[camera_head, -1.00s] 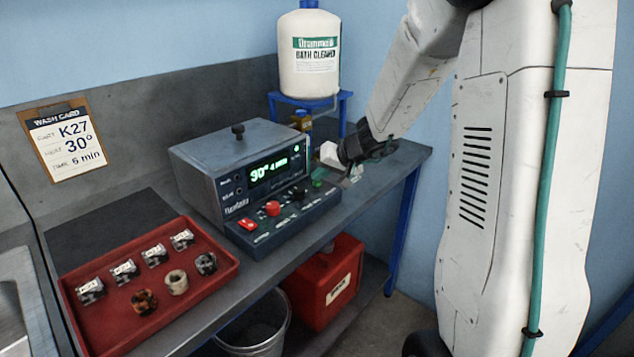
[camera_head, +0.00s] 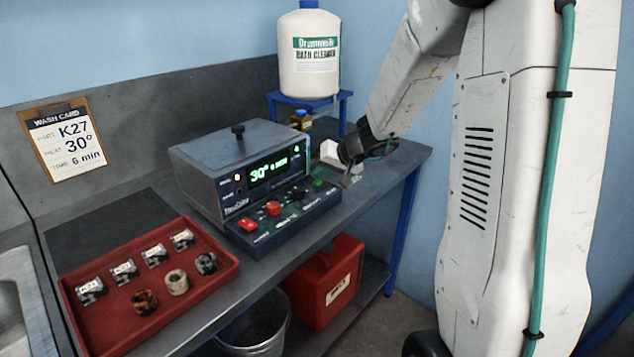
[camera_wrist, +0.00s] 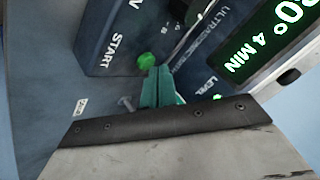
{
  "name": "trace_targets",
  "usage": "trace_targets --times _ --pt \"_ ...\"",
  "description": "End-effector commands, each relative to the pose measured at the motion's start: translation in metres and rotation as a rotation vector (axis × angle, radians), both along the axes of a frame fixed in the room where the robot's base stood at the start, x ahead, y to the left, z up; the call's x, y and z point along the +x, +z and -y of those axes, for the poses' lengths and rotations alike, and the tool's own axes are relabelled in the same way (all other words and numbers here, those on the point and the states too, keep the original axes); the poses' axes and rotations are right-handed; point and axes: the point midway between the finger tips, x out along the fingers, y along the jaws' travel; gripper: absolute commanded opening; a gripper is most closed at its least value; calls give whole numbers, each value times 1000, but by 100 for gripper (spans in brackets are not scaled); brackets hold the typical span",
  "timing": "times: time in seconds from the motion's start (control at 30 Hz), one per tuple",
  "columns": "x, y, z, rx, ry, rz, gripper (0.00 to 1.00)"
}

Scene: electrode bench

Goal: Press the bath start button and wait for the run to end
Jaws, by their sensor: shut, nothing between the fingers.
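The bath unit (camera_head: 205,180) is a grey box with a lid knob and a sloped front panel. Its green start button (camera_head: 318,183) is at the panel's right end. In the wrist view, the green button (camera_wrist: 147,61) sits beside the word START. My gripper (camera_wrist: 154,72) is shut and empty, its teal fingertips right at the button's edge; I cannot tell whether they touch or press it. In the head view, my gripper (camera_head: 346,181) is just right of the button.
A wash card (camera_head: 62,142) reads K27, 30°, 6 min. A red tray (camera_head: 100,326) with several small parts lies left of the bath. Red and black knobs sit along the panel. A cleaner bottle (camera_head: 309,60) stands on a blue stand behind. A bucket and red container are below.

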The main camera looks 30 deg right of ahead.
Motion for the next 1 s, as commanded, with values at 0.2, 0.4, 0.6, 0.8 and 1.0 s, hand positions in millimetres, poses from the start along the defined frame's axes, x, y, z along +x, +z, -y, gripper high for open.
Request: trace_targets --times 0.2,0.4,0.6,0.8,1.0 --pt "0 8 0 -1 1 0 0" --pt "0 8 0 0 0 0 0" --pt "1 20 0 -2 1 4 0" --pt "0 40 0 -2 1 3 0" --pt "0 56 0 -2 0 2 0"
